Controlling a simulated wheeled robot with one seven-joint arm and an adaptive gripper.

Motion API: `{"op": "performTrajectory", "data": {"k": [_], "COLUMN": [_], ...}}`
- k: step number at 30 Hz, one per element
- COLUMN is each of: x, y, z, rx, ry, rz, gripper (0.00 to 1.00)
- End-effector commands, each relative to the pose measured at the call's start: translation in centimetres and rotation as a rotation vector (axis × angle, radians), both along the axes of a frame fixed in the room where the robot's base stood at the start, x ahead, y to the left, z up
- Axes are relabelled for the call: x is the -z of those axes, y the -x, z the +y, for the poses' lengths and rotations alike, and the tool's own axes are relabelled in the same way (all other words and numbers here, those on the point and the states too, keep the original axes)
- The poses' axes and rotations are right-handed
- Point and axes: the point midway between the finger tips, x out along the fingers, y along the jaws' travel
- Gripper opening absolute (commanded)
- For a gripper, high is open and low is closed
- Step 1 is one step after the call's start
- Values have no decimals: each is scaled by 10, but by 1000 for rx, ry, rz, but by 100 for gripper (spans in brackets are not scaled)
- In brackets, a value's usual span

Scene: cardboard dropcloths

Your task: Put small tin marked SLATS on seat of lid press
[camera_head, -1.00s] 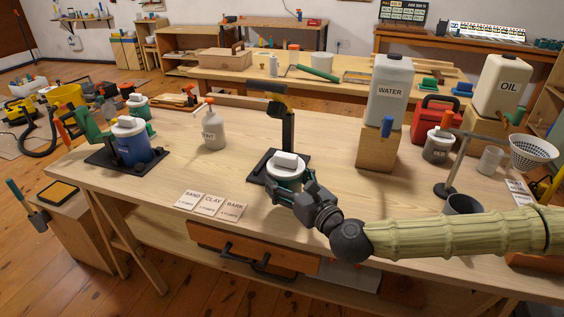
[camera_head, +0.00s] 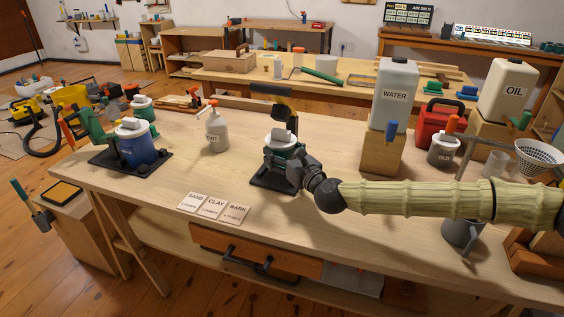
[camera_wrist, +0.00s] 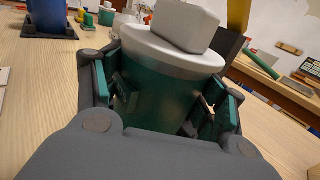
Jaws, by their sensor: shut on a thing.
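A small green tin (camera_head: 287,152) with a pale lid and a block-shaped knob is upright in my gripper (camera_head: 287,163). In the wrist view, the fingers (camera_wrist: 167,105) press on both sides of the green tin (camera_wrist: 150,95). No SLATS lettering shows on the visible side. The lid press has a black base (camera_head: 268,184), a dark post (camera_head: 284,108) and a yellow lever, which shows in the wrist view (camera_wrist: 238,14). The tin is over the base, in front of the post. The seat is hidden, so I cannot tell if the tin touches it.
A spray bottle (camera_head: 216,136), the SAND, CLAY and BARK cards (camera_head: 212,207), a WATER jug (camera_head: 392,95) on a wood block (camera_head: 381,152) and a grey tin (camera_head: 444,151) stand around. The bench between cards and press is clear.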

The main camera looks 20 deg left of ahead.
Motion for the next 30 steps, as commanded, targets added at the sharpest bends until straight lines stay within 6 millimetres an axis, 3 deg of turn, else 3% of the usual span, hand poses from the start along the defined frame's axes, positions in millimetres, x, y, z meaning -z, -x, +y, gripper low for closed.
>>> {"op": "performTrajectory", "data": {"k": [5, 15, 28, 29, 30], "x": [2, 34, 39, 38, 38], "y": [-6, -6, -6, -5, -5], "z": [3, 2, 2, 2, 2], "rx": [-1, 1, 0, 0, 0], "ry": [1, 0, 0, 1, 1], "rz": [-1, -1, -1, -1, -1], "gripper": [41, 41, 41, 76, 84]}}
